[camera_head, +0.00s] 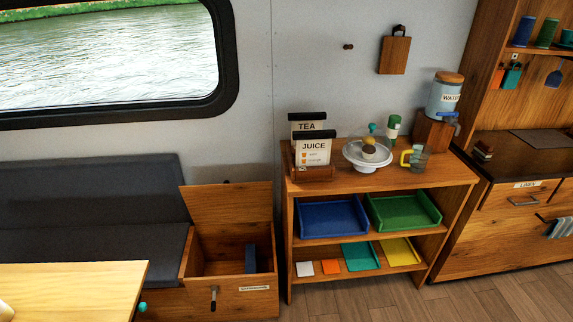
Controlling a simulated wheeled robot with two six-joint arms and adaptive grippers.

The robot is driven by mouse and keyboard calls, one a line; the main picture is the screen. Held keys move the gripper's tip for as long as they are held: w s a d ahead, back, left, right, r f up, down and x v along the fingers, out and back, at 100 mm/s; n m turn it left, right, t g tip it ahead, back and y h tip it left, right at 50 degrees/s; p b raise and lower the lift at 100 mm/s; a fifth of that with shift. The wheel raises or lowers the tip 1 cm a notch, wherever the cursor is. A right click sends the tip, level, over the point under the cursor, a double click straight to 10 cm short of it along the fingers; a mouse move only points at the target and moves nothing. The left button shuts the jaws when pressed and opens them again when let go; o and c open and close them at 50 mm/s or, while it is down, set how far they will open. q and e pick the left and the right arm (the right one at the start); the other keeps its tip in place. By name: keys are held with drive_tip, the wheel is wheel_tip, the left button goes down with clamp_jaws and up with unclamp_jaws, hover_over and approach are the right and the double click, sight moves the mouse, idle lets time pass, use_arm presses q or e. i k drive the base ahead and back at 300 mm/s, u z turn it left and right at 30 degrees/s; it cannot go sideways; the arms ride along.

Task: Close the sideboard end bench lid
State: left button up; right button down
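The end bench is a wooden box (190,299) at the right end of the dark-cushioned seat, beside the sideboard (287,240). Its wooden lid (228,212) stands raised at the back of the box, so the box is open. A dark blue item (251,259) stands inside at the right. A metal latch or handle (213,293) and a white label (254,289) are on the front; the label is too small to read. Neither of my grippers shows in the head view.
A wooden table (75,290) fills the lower left, with a teal object (142,307) by its edge. The sideboard carries menu holders, a cake stand (367,160), a mug and a water dispenser (445,96); its shelves hold trays. Wooden floor (370,305) is clear in front of it.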

sight(224, 203)
drive_tip(key=z, duration=0.15)
drive_tip(key=i, duration=1.1)
drive_tip(key=u, duration=0.85)
drive_tip(key=i, duration=0.9)
drive_tip(key=u, duration=0.65)
